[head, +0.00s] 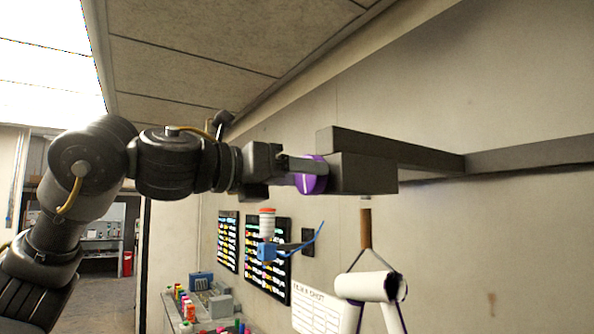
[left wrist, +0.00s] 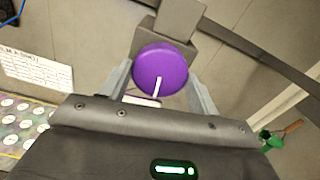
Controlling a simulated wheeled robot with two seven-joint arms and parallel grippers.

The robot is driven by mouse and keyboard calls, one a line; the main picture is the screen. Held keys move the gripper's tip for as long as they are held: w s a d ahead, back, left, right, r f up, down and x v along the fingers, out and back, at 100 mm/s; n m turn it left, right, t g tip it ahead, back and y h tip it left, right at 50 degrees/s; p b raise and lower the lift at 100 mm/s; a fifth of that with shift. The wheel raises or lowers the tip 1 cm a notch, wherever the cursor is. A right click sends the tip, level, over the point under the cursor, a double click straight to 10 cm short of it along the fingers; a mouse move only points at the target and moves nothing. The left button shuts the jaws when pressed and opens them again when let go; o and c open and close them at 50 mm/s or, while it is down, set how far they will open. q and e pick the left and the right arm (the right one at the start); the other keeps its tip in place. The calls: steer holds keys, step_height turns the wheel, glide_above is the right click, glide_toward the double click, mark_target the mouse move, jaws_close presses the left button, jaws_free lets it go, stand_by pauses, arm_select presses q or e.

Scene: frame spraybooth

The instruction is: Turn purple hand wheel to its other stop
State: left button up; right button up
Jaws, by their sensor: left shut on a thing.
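The purple hand wheel (head: 312,176) sits on the end of a dark grey block (head: 365,173) that a bracket holds out from the wall. In the left wrist view the wheel (left wrist: 160,72) is a purple disc with a white line on its face, pointing down and slightly left. My left gripper (head: 306,174) comes in from the left and is shut on the wheel, with one finger on each side of it. Its fingers hide part of the wheel in the head view. My right gripper is not in view.
Dark racks (head: 268,262) of coloured items are on the wall. A bench (head: 215,310) with bottles stands at the lower middle. The space left of the wheel is taken by my arm.

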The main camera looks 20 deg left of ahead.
arm_select(q)
steer(key=shift+f+m, duration=0.1)
steer(key=shift+m, duration=0.7)
steer(key=o, duration=1)
steer(key=b+v, duration=0.4)
steer(key=v, duration=0.6)
steer(key=shift+s+a+b, duration=0.25)
steer(key=shift+s+b, duration=0.05)
steer(key=shift+b, duration=0.1)
